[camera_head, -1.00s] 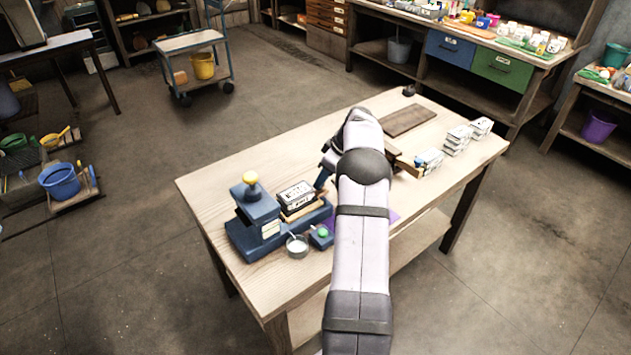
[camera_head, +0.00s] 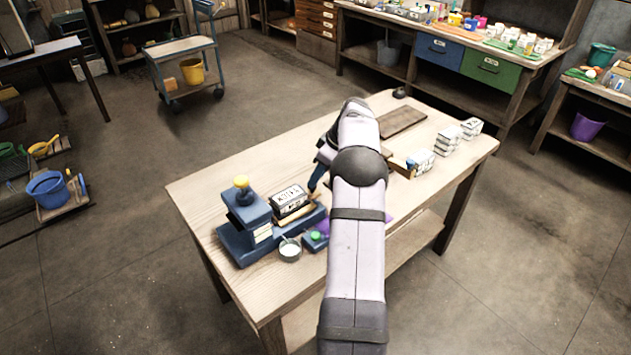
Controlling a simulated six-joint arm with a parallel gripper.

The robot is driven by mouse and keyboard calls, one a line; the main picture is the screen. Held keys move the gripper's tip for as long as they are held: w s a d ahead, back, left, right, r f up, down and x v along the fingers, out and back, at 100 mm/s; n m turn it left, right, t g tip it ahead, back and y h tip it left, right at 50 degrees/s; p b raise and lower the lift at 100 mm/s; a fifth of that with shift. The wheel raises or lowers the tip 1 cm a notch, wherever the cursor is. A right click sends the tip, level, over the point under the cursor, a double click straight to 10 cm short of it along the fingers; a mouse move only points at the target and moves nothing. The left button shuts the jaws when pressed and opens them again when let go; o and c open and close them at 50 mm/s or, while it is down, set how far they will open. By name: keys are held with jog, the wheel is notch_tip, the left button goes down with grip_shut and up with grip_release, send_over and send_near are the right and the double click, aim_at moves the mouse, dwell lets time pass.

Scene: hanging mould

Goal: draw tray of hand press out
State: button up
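The blue hand press (camera_head: 247,226) with a yellow knob on top stands at the left end of the wooden table. Its tray (camera_head: 295,214) sticks out to the right of the press body, with a white-and-black printed block (camera_head: 290,200) on it. My gripper (camera_head: 318,184) is at the right end of the tray, mostly hidden behind my own arm. Only a dark blue part of it shows, close to the tray. I cannot tell whether it touches the tray or whether its fingers are open or shut.
A small cup (camera_head: 290,249) and a blue box with a green button (camera_head: 315,240) stand in front of the press. Stacked white blocks (camera_head: 446,140), a wooden tray with blocks (camera_head: 412,163) and a dark board (camera_head: 402,122) lie at the table's right. The table's left front is bare.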

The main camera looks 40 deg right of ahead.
jog(key=shift+b+v, duration=0.4)
jog(key=shift+v, duration=1.75)
jog(key=shift+a, duration=0.15)
jog(key=s+a+m+g+p, duration=0.15)
jog(key=s+a, duration=0.35)
jog(key=a, duration=0.8)
jog(key=s+a+g, duration=0.3)
jog(key=s+a, duration=0.2)
jog(key=a, duration=0.8)
jog(key=s+a+f+m+h+p, duration=0.1)
jog(key=s+a+m, duration=0.1)
jog(key=s+a, duration=0.45)
jog(key=s+a+f+m+h, duration=0.15)
jog(key=s+a, duration=0.25)
jog(key=s, duration=0.5)
notch_tip(320, 180, down, 37)
jog(key=b, duration=3.6)
jog(key=shift+d+y, duration=0.15)
jog(key=shift+y, duration=0.2)
jog(key=shift+r, duration=0.1)
